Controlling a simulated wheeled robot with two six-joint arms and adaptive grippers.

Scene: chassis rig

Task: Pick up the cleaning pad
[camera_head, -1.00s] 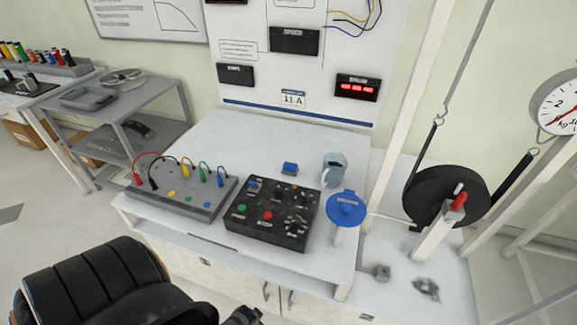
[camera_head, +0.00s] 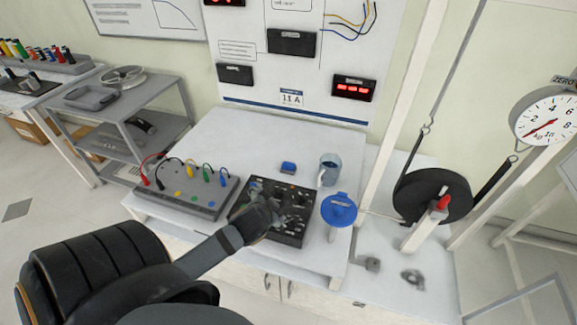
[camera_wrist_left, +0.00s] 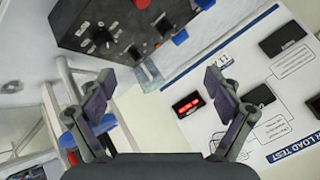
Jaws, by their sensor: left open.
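A small blue pad (camera_head: 288,168), which I take to be the cleaning pad, lies on the white bench top (camera_head: 225,140), behind the black control box and left of a clear mug. In the left wrist view a blue piece that looks like it (camera_wrist_left: 180,37) lies beside the box, beyond my fingers. My left gripper (camera_head: 264,212) is over the black control box, in front of the pad and apart from it. In the wrist view its two fingers (camera_wrist_left: 160,96) are spread with nothing between them. My right gripper is not in view.
The black control box (camera_head: 292,232) lies under my left gripper. A grey board with cables (camera_head: 190,198) is to its left. The mug (camera_head: 329,170) and a blue disc (camera_head: 339,209) stand right of the pad. A display panel (camera_head: 290,70) rises behind.

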